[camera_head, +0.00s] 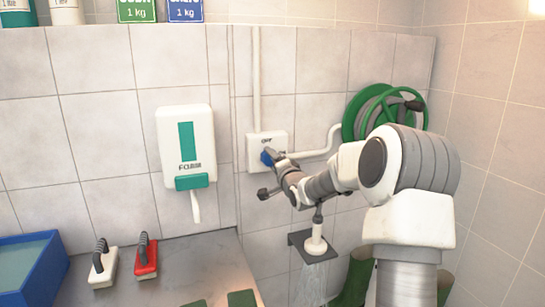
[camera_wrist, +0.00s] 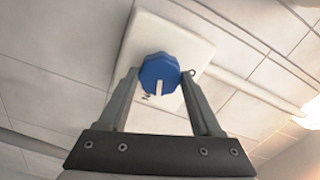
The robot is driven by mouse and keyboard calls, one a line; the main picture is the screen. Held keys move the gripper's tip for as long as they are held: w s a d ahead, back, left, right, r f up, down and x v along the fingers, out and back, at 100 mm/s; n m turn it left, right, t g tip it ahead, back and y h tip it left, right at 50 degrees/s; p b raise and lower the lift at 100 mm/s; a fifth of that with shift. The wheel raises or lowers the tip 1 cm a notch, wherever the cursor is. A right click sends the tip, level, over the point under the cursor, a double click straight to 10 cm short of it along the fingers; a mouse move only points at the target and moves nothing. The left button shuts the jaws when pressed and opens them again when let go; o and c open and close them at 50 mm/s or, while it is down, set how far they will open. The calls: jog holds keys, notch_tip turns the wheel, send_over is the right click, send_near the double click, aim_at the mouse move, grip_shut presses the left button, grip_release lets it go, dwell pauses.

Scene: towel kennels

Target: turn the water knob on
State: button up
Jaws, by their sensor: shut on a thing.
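The water knob (camera_wrist: 161,73) is a blue round knob with a pale pointer mark, on a white wall plate. The plate (camera_head: 281,139) has small dark lettering at its top and shows on the tiled wall in the head view. My gripper (camera_wrist: 160,80) has one finger on each side of the knob, shut on it. In the head view my gripper (camera_head: 272,157) reaches the plate from the right and hides part of the blue knob (camera_head: 265,158).
A green hose reel (camera_head: 352,122) hangs right of the plate, joined by a white pipe. A white and green dispenser (camera_head: 186,140) hangs to its left. Below are a counter (camera_head: 190,262) with two brushes, a small dark bracket (camera_head: 298,240) and green boots (camera_head: 356,277).

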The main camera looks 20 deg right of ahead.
jog(key=m+p, duration=0.1)
jog(key=m, duration=0.2)
jog(key=shift+m, duration=0.3)
dwell(0.3)
jog(key=o, duration=1.4)
jog(key=shift+s, duration=0.15)
jog(key=s, duration=1.7)
jog(key=shift+s+p, duration=0.1)
jog(key=shift+p, duration=0.3)
jog(key=shift+a, duration=0.1)
